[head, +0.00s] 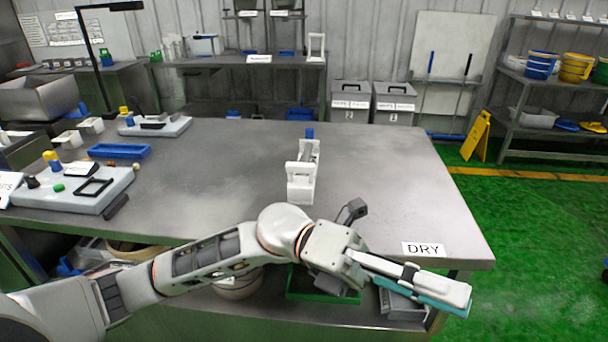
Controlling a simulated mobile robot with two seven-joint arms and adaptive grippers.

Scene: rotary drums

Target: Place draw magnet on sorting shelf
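I cannot tell for sure which thing is the draw magnet. A white stand (301,186) with a grey rod and a blue-capped end (309,133) is on the middle of the steel table. My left gripper (462,298) reaches across the front of the table, with its tip past the front right corner, right of and nearer than the stand. Its fingers are seen from the side with a teal strip along them; whether they are open or shut is unclear. My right gripper is not in view. No shelf is labelled as the sorting shelf; a rack (545,83) stands at the back right.
The steel table (390,175) is clear around the stand, with a DRY label (423,249) at its front right. White blocks (75,190) and a blue tray (119,151) are at the left. Grey bins (350,101) and a yellow floor sign (476,136) stand behind.

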